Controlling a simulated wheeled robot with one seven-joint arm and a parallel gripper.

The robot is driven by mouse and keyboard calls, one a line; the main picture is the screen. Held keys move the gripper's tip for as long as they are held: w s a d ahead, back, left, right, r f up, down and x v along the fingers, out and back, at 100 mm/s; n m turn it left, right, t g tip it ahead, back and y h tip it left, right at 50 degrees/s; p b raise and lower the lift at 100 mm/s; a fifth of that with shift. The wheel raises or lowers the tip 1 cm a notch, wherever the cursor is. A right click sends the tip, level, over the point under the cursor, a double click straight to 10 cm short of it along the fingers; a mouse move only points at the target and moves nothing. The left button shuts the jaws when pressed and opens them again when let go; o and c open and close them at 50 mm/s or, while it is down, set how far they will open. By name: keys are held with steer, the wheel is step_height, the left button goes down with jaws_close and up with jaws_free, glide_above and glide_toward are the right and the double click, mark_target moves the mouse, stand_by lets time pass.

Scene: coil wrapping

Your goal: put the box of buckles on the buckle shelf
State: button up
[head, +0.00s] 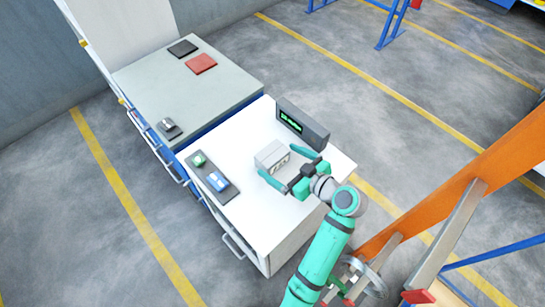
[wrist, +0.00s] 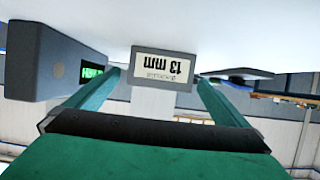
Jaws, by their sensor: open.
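A small light grey box (head: 272,156) stands on the white cabinet top (head: 262,211). Its label (wrist: 163,68) reads "13 mm" upside down in the wrist view; the smaller print above or below it is too small to read. My gripper (head: 279,163) is open, with its two green fingers reaching toward the box, one on either side. In the wrist view my gripper (wrist: 159,82) frames the box between the fingertips, with visible gaps on both sides. I cannot make out a buckle shelf in either view.
A dark display unit (head: 303,122) with green digits stands close behind the box. A dark tray (head: 213,178) with green and blue items lies to the left. A grey-topped bench (head: 188,86) holds black and red pads. An orange beam (head: 458,190) rises at right.

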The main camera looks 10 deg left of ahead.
mark_target(272, 156)
steer(key=shift+x, duration=2.4)
steer(key=c, duration=1.6)
steer(key=shift+c, duration=0.2)
steer(key=shift+r, duration=0.15)
